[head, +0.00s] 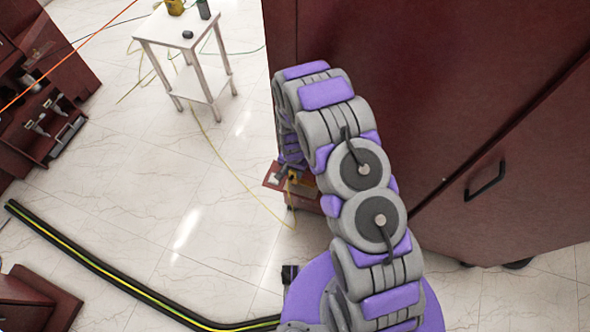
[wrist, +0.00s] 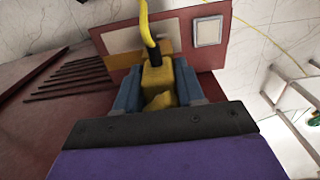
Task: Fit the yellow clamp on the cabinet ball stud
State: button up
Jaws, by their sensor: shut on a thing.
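My gripper (wrist: 158,92) is shut on the yellow clamp (wrist: 157,78) in the wrist view. The clamp sits between the blue-grey fingers, with a black collar and a yellow cable rising from its far end. In the head view the clamp shows as a small yellow spot (head: 292,177) beside my arm, near the side of the large dark red cabinet (head: 440,90). A red panel (wrist: 122,66) with a pale square plate lies just beyond the clamp in the wrist view. I cannot make out the ball stud; the gripper and clamp may hide it.
A white side table (head: 187,37) with small items stands at the upper left. A black and yellow floor cable strip (head: 100,265) crosses the lower left. A thin yellow cable (head: 235,175) trails over the floor. The tiled floor between is mostly clear.

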jog(key=shift+a+f, duration=0.3)
jog(key=shift+a, duration=0.6)
jog(key=shift+d+f, duration=0.55)
jog(key=shift+d, duration=0.35)
jog(key=shift+a+f, duration=0.5)
jog(key=shift+a, duration=0.15)
jog(key=shift+c, duration=0.5)
jog(key=shift+d+f, duration=0.2)
jog(key=shift+d, duration=0.15)
jog(key=shift+a, duration=0.25)
jog(key=shift+d+f, duration=0.15)
jog(key=shift+d, duration=0.05)
jog(key=shift+f+b, duration=0.4)
jog(key=shift+f, duration=0.45)
